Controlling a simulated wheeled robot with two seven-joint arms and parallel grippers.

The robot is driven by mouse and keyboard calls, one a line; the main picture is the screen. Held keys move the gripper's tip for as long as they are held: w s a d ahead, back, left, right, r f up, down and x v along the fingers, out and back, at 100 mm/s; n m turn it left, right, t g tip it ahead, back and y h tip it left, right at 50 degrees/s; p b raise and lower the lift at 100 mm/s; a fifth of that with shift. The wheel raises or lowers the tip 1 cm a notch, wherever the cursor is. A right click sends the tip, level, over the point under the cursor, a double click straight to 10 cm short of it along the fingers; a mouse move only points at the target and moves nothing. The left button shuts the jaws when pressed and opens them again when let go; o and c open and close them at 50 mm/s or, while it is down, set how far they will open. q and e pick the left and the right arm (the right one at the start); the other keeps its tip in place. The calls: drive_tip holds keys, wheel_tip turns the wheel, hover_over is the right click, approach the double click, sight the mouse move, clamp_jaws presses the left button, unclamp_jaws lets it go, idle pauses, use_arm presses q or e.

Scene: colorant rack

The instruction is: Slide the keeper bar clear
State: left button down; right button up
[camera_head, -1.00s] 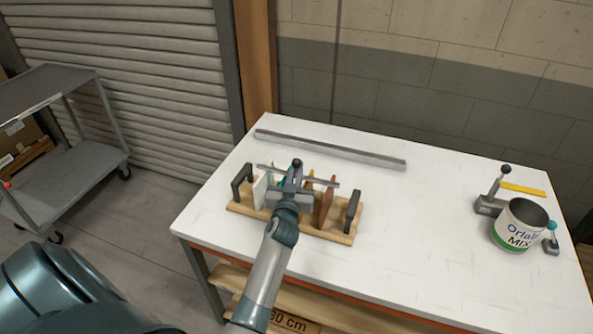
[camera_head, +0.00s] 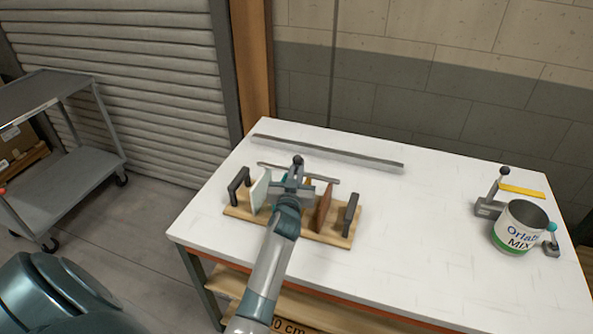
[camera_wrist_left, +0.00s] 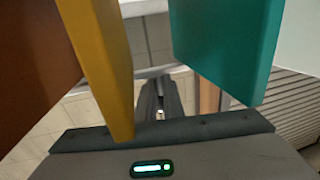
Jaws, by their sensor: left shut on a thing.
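The keeper bar (camera_head: 326,179) is a thin grey bar lying across the back side of the colorant rack, above the table. A dark round knob (camera_head: 298,159) stands up near its middle. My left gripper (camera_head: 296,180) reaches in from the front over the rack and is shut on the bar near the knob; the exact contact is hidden. The wooden rack (camera_head: 335,239) has a dark handle at each end. A white plate (camera_head: 260,190) and a brown plate (camera_head: 323,208) stand upright in it. The left wrist view shows yellow (camera_wrist_left: 98,60) and teal (camera_wrist_left: 228,45) plates close by. My right gripper is not seen.
A long grey rail (camera_head: 330,152) lies along the table's back edge, behind the bar. The white table (camera_head: 420,240) between is clear. A grey cart (camera_head: 60,185) stands left.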

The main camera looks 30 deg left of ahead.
use_arm(q)
drive_tip(key=c, duration=1.9)
unclamp_jaws()
drive_tip(key=shift+o, duration=0.2)
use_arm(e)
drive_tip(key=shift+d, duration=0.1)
